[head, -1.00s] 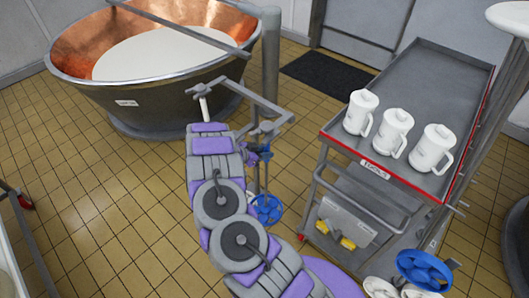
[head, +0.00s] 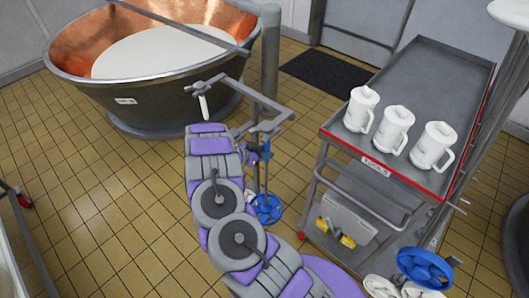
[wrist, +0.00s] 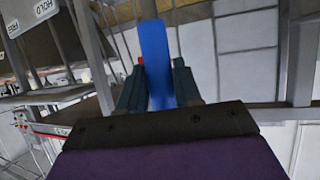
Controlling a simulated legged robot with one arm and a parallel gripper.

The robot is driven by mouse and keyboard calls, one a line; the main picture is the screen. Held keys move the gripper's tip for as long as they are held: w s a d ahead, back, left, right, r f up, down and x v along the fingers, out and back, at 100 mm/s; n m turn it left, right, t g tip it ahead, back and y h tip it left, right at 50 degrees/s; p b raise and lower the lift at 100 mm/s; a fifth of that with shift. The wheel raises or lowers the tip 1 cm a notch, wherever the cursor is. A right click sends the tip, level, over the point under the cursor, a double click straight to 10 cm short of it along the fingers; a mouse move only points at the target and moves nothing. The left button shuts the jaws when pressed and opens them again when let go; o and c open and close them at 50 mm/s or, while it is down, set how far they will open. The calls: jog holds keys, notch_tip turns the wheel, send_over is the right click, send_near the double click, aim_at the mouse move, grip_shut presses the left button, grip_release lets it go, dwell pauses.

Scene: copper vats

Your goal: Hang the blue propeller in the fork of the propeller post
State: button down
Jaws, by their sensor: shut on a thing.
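My gripper (head: 256,155) is shut on a blue bar (wrist: 157,62) that stands between its fingers in the wrist view. In the head view this belongs to the blue propeller (head: 267,209), whose blue wheel shows low, beneath the gripper and near floor height. The propeller post (head: 270,60) is a grey column with a grey bracket frame (head: 268,101) reaching toward me. The gripper and the propeller's upper part are at the near side of this frame. I cannot tell whether the propeller touches the fork. My arm hides part of the area.
A copper vat (head: 75,75) of white liquid stands behind left. A white handle (head: 204,106) hangs at the frame's left end. A red-edged cart (head: 420,75) with white jugs (head: 396,128) stands right. Another blue wheel (head: 425,268) is at lower right.

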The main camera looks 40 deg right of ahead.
jog(key=shift+d+f, duration=0.1)
dwell(0.8)
jog(key=c, duration=0.7)
grip_release()
